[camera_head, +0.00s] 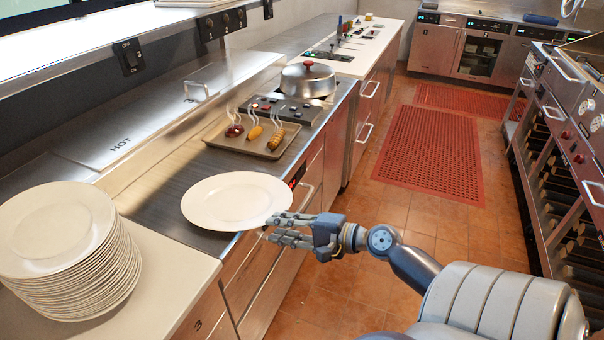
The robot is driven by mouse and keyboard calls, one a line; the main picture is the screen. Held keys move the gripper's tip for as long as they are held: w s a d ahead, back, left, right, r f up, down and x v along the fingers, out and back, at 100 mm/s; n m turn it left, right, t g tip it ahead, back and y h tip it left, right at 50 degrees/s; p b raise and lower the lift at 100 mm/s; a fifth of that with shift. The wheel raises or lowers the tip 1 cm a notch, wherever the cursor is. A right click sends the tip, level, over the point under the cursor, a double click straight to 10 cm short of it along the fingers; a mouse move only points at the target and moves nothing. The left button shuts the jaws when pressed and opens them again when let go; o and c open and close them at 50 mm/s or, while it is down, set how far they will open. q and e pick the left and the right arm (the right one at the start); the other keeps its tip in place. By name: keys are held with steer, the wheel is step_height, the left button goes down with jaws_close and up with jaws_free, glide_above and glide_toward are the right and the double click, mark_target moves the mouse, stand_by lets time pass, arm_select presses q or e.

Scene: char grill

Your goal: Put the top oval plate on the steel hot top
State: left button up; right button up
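A white oval plate (237,200) is over the steel hot top (165,205), roughly level, with its right end reaching past the front edge of the counter in the head view. I cannot tell whether it touches the steel. My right gripper (275,229) is at the plate's near right rim, with fingers above and below it, and looks shut on it. A tall stack of matching white plates (62,245) stands on the pale counter at the lower left. My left gripper is not in view.
A tray with several steaming food items (253,137) lies behind the plate, with a control panel and a domed lid (308,80) beyond. Bare steel shows left of the plate. Red mats (430,155) cover part of the floor.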

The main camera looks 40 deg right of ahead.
steer(key=b+v, duration=0.1)
steer(key=v, duration=0.4)
steer(key=shift+s+d, duration=0.1)
steer(key=shift+s, duration=0.2)
